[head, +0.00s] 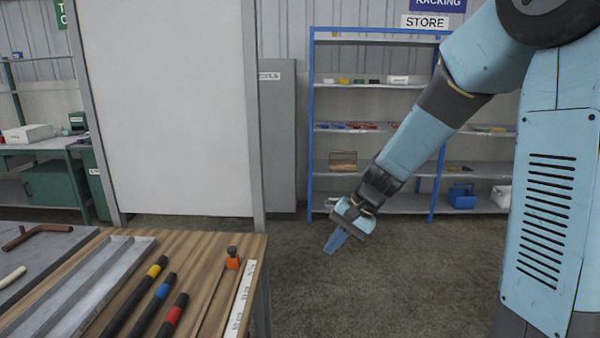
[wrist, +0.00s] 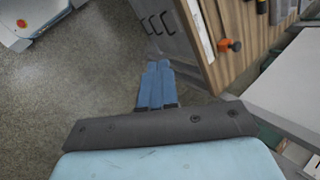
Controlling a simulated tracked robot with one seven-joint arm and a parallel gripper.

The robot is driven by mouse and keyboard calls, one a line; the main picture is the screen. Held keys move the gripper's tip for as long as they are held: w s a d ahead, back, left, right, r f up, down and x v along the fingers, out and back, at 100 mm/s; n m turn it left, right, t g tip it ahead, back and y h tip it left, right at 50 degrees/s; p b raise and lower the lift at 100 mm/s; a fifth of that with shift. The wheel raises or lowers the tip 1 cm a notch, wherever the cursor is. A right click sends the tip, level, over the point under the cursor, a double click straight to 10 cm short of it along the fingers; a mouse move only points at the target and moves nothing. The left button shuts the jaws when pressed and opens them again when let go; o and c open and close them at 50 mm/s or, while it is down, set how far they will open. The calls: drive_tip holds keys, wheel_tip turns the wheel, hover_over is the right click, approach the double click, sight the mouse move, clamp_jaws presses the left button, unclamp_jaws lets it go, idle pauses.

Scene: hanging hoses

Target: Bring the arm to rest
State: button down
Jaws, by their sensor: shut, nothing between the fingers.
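My arm reaches down and to the left from the right side of the head view. My gripper (head: 335,241) hangs in free air over the floor, to the right of the workbench (head: 262,268), and points down. In the wrist view its two blue fingers (wrist: 157,84) lie together with nothing between them. It is shut and empty. The fingers touch nothing that I can see.
Three dark hoses with yellow, blue and red bands (head: 162,291) lie on the workbench, near a grey tray (head: 100,285) and an orange-and-black item (head: 233,259). Blue store shelving (head: 311,130) stands behind. The floor (head: 400,275) around my gripper is clear.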

drive_tip(key=s+d+r+n+t+h, duration=0.2)
drive_tip(key=s+d+r+h, duration=0.1)
drive_tip(key=s+d+r, duration=0.4)
drive_tip(key=s+d+r+n+t+h, duration=0.1)
drive_tip(key=s+d+r+t+h, duration=0.2)
drive_tip(key=s+d+r, duration=0.5)
drive_tip(key=s, duration=0.4)
drive_tip(key=shift+d+n+t, duration=0.25)
drive_tip(key=shift+n+t, duration=0.05)
drive_tip(key=shift+n, duration=0.1)
